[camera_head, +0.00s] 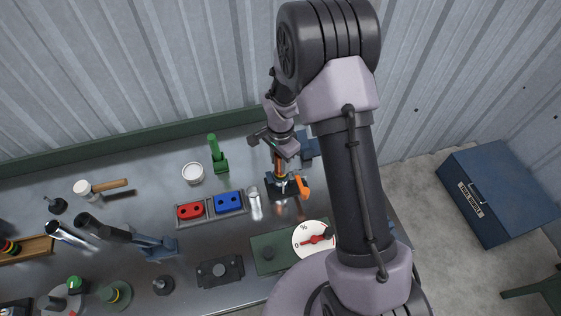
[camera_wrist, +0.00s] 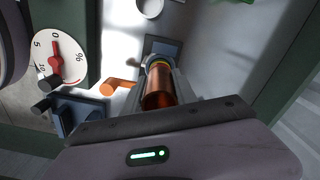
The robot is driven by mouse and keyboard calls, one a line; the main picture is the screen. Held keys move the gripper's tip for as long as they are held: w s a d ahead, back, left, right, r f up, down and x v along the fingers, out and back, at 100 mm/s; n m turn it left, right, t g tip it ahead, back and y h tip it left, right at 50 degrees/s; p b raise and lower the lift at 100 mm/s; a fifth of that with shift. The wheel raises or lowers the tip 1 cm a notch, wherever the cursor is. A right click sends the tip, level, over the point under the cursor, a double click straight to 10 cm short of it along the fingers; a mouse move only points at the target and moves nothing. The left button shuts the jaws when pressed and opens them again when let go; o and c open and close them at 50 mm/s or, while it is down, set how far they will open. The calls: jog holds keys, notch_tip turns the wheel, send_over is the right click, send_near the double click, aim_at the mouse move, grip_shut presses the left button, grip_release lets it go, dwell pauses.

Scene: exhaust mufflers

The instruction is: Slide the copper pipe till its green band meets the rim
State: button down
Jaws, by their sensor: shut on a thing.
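My gripper (camera_head: 281,152) points down over the workbench and is shut on the copper pipe (camera_head: 279,170). In the wrist view the pipe (camera_wrist: 158,92) lies between the two fingers (camera_wrist: 160,74) of the gripper. A thin yellowish-green ring (camera_wrist: 157,62) shows near its far end; whether this is the green band or part of the rim is hard to tell. The pipe stands roughly upright at a dark holder (camera_head: 283,190) with an orange lever (camera_head: 303,187). The lever (camera_wrist: 117,87) also shows in the wrist view. The rim is mostly hidden by the pipe and fingers.
A dial with a red pointer (camera_head: 314,240) stands in front of the holder. A grey tray with red (camera_head: 190,211) and blue (camera_head: 228,202) blocks, a silver cylinder (camera_head: 254,204), a green stand (camera_head: 217,156) and a white cup (camera_head: 193,173) lie to the left.

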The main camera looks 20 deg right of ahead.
jog(key=c, duration=0.9)
grip_release()
jog(key=shift+r, duration=0.1)
